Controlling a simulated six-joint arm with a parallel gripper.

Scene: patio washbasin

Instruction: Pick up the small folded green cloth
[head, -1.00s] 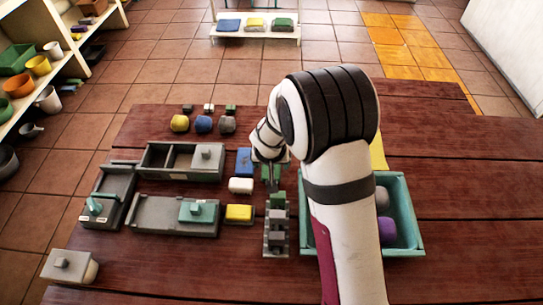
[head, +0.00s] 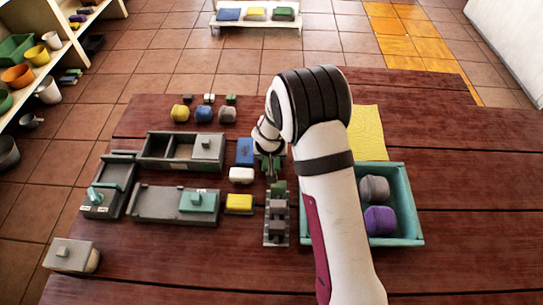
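A small green piece (head: 277,188), which looks like the folded green cloth, lies at the far end of a grey stepped rack (head: 276,240) on the wooden table. My gripper (head: 270,172) points down just beyond it, close to the blue folded cloth (head: 245,151). Its fingers are small and dark here. I cannot tell whether they are open, or whether they touch the green piece. Another green folded cloth (head: 284,13) lies on the white shelf at the back.
A white block (head: 241,174) and a yellow one (head: 239,202) lie left of the rack. Grey trays (head: 150,205) fill the left. A teal bin (head: 414,225) with a grey and a purple roll stands right of my arm, with a yellow cloth (head: 368,130) behind it. The table's far right is clear.

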